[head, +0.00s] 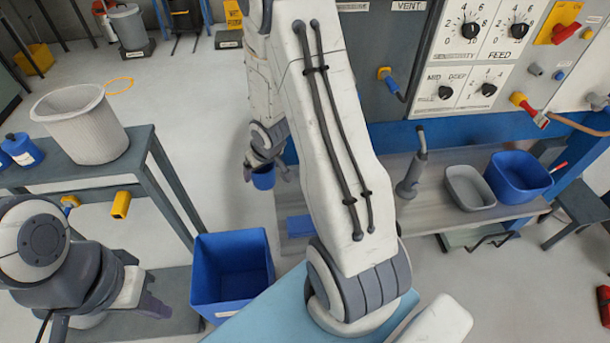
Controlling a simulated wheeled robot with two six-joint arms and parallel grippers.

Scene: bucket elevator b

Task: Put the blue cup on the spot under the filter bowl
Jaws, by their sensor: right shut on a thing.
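The blue cup (263,179) is held in my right gripper (266,165), left of the bench and above the floor. The cup looks roughly upright. My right arm crosses the middle of the view and hides part of the bench and machine. I cannot make out the filter bowl or say for sure which spot lies under it; a flat blue patch (298,226) shows at the left end of the bench (425,212). My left gripper (155,306) is low at the left, empty as far as it shows, and its fingers are unclear.
A grey table (140,150) at left carries a ribbed pale bin (82,125) and blue bottles (22,150). A grey tub (468,187) and blue tub (519,178) sit on the bench by a grey handled tool (412,172).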

